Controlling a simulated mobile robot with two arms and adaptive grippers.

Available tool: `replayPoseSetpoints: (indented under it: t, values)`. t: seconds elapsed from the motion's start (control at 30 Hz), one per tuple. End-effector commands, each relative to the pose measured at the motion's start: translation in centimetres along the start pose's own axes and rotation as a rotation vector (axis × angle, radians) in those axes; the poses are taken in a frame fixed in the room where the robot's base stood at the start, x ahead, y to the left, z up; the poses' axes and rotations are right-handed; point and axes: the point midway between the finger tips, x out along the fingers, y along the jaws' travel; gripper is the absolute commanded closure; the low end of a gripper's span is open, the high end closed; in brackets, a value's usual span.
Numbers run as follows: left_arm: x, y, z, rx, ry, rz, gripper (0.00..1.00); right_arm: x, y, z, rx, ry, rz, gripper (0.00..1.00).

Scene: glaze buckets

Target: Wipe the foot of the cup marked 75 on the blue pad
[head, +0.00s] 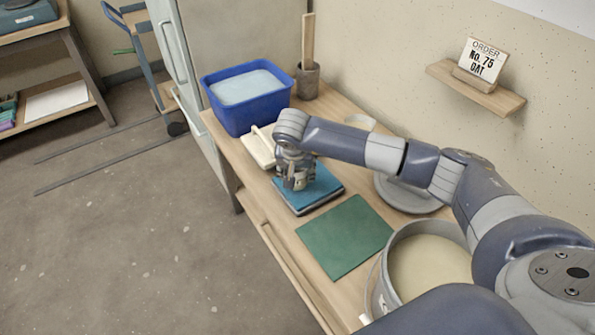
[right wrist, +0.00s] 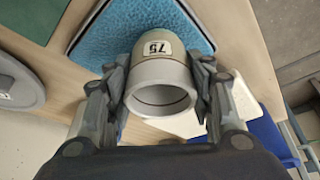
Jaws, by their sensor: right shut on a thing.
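My right gripper (head: 297,183) is over the blue pad (head: 322,194) in the head view. In the right wrist view the gripper (right wrist: 160,76) is shut on the cup marked 75 (right wrist: 158,72), with one finger on each side. The cup's grey open rim faces the wrist camera, and its 75 label shows upside down. Its far end lies against or just above the blue pad (right wrist: 100,38); I cannot tell if they touch, and the foot is hidden. My left gripper is not in view.
A blue tub (head: 245,105), a cream block (head: 260,148), a green mat (head: 346,236) and a bucket of cream glaze (head: 425,262) stand around the pad. A grey round base (head: 408,195) is behind the arm.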

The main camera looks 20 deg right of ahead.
Motion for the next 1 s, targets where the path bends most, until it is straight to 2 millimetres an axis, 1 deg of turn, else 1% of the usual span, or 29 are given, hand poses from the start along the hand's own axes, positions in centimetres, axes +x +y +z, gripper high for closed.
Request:
replayPoseSetpoints:
  t: [0.03, 0.2, 0.5, 0.6, 1.0]
  values:
    - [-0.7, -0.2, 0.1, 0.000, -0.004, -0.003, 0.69, -0.9, 0.0, -0.4, 0.001, 0.002, -0.001, 0.80]
    - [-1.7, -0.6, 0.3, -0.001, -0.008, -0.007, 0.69, -2.5, 0.1, -1.1, 0.001, 0.002, 0.000, 0.80]
    - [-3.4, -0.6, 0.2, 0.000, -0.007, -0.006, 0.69, -5.1, 0.0, -2.2, 0.000, 0.002, -0.001, 0.80]
    - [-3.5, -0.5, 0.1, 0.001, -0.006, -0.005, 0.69, -5.4, 0.0, -2.3, 0.000, 0.001, 0.000, 0.80]
    - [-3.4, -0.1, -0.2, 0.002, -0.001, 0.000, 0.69, -5.3, 0.0, -2.2, 0.000, 0.000, 0.000, 0.80]
